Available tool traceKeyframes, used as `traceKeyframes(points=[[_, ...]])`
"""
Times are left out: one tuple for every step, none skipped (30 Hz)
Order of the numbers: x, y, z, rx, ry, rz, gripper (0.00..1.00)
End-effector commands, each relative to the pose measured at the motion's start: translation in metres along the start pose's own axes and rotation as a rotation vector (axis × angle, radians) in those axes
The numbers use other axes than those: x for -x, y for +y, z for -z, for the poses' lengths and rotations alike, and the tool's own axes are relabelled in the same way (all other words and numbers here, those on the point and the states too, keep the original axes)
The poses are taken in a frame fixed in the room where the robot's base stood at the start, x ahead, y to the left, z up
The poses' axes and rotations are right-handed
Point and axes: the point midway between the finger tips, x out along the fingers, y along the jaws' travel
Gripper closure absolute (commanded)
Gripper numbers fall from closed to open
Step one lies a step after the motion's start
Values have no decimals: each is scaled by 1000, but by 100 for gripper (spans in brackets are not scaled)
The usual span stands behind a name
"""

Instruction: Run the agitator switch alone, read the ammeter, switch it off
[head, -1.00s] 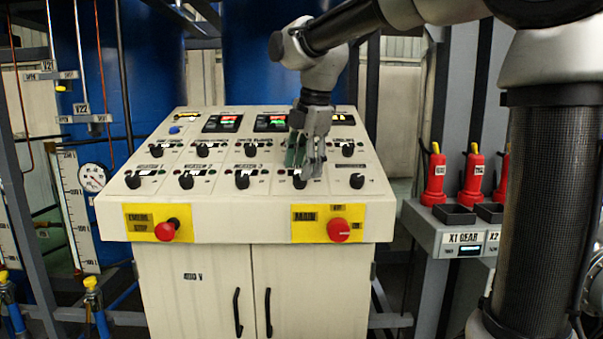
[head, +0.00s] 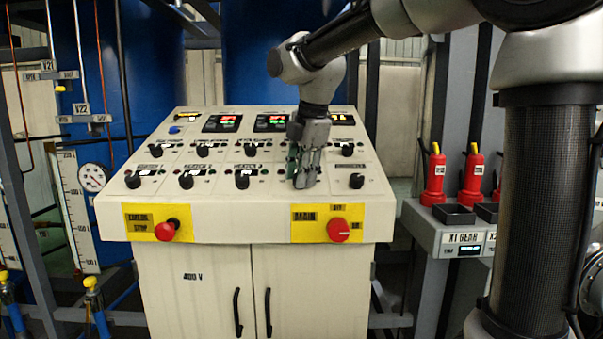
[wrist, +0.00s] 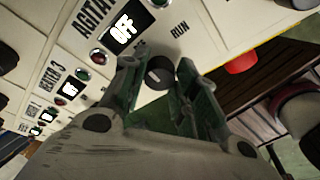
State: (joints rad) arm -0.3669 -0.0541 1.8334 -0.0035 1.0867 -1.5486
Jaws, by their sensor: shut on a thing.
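The sloped control panel (head: 215,217) stands ahead in the head view. My gripper (head: 303,182) is down on its lower switch row, right of the heater switches. In the wrist view its green-lined fingers (wrist: 157,82) stand either side of the black agitator knob (wrist: 160,71) and are shut on it. The agitator display (wrist: 122,30) beside the knob reads OFF, with a red and a green lamp near it. The gripper hides the knob in the head view. Digital meters (head: 222,123) glow in the top row; their figures are too small to read.
Other black knobs (head: 242,180) sit close to the left, and one more (head: 356,181) to the right. A red emergency stop (head: 166,230) and the red main switch (head: 338,230) are on the front face. Red tools (head: 435,180) stand on a rack at right.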

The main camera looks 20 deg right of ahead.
Motion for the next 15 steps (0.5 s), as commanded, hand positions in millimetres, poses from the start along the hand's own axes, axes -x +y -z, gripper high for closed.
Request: traceKeyframes(points=[[0, 0, 0, -8, 0, -3, 94], [0, 0, 0, -15, 0, -4, 94], [0, 0, 0, -26, 1, -6, 94], [0, 0, 0, -36, 1, -9, 94], [0, 0, 0, -49, 2, -11, 94], [0, 0, 0, -67, 2, -16, 94], [0, 0, 0, -83, 3, -20, 94], [0, 0, 0, -100, 4, -24, 94], [0, -1, 0, -127, 5, -30, 94], [1, -1, 0, -148, 5, -34, 94], [1, -1, 0, -170, 6, -39, 94], [1, -1, 0, -202, 8, -47, 94], [1, -1, 0, -228, 9, -52, 94], [1, -2, 0, -255, 10, -57, 94], [1, -2, 0, -290, 11, -65, 94]])
